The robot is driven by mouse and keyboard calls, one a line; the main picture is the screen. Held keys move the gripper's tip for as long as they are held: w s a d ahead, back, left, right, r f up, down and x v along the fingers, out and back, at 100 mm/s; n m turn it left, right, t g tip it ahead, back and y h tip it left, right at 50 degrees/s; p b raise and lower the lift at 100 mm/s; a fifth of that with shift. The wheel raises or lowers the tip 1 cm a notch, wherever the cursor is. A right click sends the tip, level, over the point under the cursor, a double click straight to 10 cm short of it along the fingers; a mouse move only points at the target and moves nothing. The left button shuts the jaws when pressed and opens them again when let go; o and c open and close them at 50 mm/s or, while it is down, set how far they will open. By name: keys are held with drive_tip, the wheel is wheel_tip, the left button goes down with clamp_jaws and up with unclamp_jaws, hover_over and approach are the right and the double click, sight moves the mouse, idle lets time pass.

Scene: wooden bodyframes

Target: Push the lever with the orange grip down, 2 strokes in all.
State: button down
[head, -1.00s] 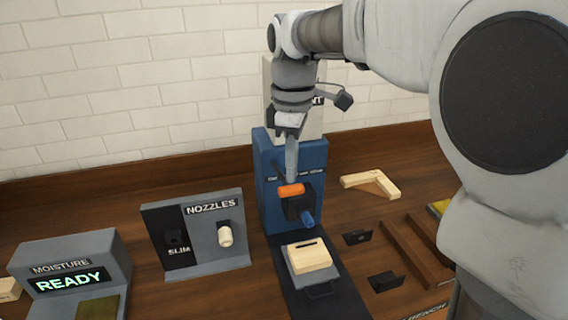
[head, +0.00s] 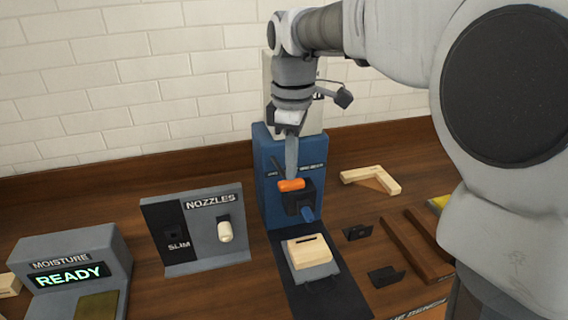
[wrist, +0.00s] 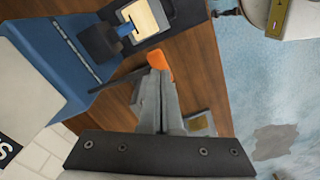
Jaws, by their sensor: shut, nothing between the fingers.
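The lever's orange grip (head: 291,185) lies crosswise at the front of the blue machine (head: 262,190). A dark lever arm shows behind it against the machine's face. My gripper (head: 292,174) points down with its fingers together and empty. Its tips are just above the orange grip, at or very near its top; I cannot tell whether they touch. In the wrist view the orange grip (wrist: 155,60) shows right at the ends of the closed fingers (wrist: 158,80). A blue nozzle (head: 307,213) sits below the grip, above a pale wooden block (head: 309,252) with a dark slot.
A nozzle stand (head: 205,245) and a moisture meter (head: 75,270) reading READY stand to the left. An L-shaped wooden frame (head: 385,182), small black brackets (head: 385,276) and brown strips (head: 415,255) lie to the right. A brick wall is behind.

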sight(291, 189)
drive_tip(key=shift+f+b, duration=1.9)
drive_tip(key=shift+f, duration=1.15)
drive_tip(key=shift+r+p, duration=3.2)
drive_tip(key=shift+r, duration=0.2)
wheel_tip(291, 189, up, 5)
drive_tip(key=p, duration=0.4)
drive_tip(key=shift+p, duration=0.3)
drive_tip(key=s+d+f+m+t, duration=0.1)
drive_tip(key=s+d+m+t, duration=0.1)
drive_tip(key=s+d+m, duration=0.4)
drive_tip(key=s+d+f+m+t+b, duration=0.1)
drive_tip(key=s+d+m+t, duration=0.2)
drive_tip(key=s+d+m, duration=0.3)
drive_tip(key=s+m, duration=0.3)
drive_tip(key=s, duration=0.3)
drive_tip(key=shift+s+d+f+t, duration=0.15)
drive_tip(key=shift+s+d+t, duration=0.1)
drive_tip(key=shift+s+t, duration=0.1)
